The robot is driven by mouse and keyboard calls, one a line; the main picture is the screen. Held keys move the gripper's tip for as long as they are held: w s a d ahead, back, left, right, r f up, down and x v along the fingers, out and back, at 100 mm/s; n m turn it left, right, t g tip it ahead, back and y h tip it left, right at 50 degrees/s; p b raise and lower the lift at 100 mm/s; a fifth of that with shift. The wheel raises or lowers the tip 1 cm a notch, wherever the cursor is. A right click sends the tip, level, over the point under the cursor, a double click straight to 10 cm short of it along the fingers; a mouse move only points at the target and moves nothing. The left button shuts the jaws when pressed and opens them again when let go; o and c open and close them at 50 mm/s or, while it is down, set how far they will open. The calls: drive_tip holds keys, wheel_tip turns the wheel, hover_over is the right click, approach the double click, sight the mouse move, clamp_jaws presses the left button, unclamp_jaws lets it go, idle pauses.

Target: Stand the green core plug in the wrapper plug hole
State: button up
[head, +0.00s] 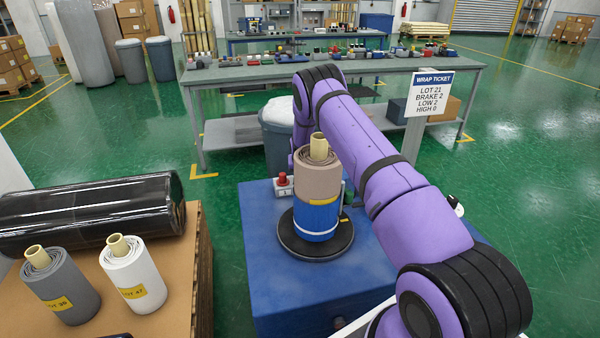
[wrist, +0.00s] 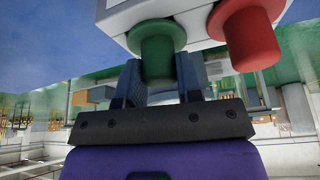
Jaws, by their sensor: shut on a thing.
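The green core plug (wrist: 157,48) is in the wrist view, between the two fingers of my gripper (wrist: 160,82), which is shut on it. Its far end meets or lies very close to a pale box (wrist: 195,18); I cannot tell if it sits in a hole there. A red plug-shaped part (wrist: 250,38) stands on the same box, just right of the green plug. In the head view the red part (head: 283,178) shows on the small box left of the wrapped roll. My gripper and the green plug are hidden there behind the roll and my arm.
A brown and blue wrapped roll (head: 318,180) with a tan core stands on a black turntable (head: 316,249) on a blue base (head: 264,285). A pallet at left holds a black roll (head: 90,213), a grey roll (head: 60,288) and a white roll (head: 133,273). A ticket sign (head: 429,95) stands behind.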

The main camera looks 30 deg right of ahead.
drive_tip(key=o, duration=1)
drive_tip(key=v, duration=1)
drive_tip(key=shift+s+a+r, duration=0.1)
drive_tip(key=shift+s+r, duration=0.05)
drive_tip(key=shift+r, duration=0.25)
